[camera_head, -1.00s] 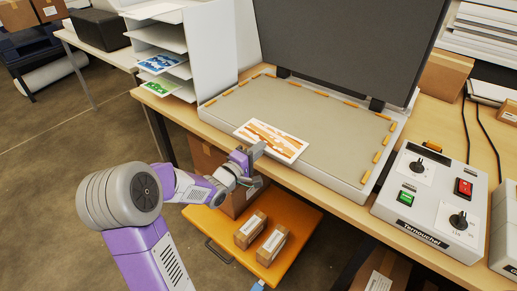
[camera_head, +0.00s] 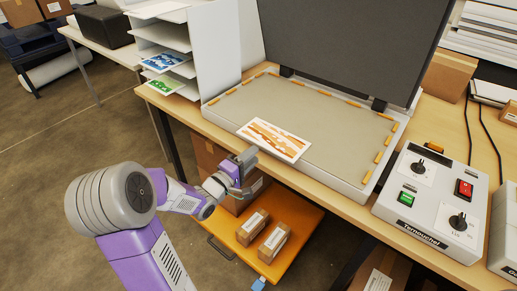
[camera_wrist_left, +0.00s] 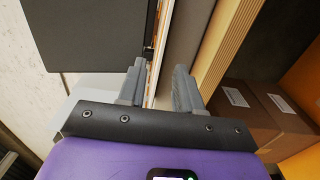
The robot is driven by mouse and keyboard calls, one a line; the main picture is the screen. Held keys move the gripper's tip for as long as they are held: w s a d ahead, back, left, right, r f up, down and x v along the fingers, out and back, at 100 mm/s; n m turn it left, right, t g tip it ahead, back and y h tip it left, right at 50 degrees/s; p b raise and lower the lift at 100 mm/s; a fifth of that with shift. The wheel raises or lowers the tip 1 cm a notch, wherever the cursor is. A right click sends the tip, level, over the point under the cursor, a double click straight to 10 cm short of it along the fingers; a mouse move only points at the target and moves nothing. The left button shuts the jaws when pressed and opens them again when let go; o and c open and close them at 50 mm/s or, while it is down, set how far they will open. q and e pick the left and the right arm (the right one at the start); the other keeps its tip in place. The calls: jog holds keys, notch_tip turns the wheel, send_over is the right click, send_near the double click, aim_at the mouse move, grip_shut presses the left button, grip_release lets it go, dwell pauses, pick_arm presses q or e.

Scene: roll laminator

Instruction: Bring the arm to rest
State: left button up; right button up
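My left gripper (camera_head: 248,156) is in front of the table's front edge, just left of and below the orange-and-white print (camera_head: 274,140). In the left wrist view the two grey fingers (camera_wrist_left: 159,85) stand apart, with nothing visibly held between them. The print lies near the front edge of the beige bed (camera_head: 330,117) of the press and reaches slightly over its front rim. The dark lid (camera_head: 350,40) stands raised behind the bed. My left arm comes up from the lower left. My right gripper is not in view.
A control box (camera_head: 436,205) with knobs and buttons stands right of the bed. A white shelf rack (camera_head: 213,45) holding blue and green prints stands left. Below the table, an orange platform (camera_head: 297,235) carries two small cartons. Open floor lies to the left.

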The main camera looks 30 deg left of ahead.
pick_arm(q)
jog(key=shift+s+a, duration=0.1)
jog(key=shift+s, duration=1.1)
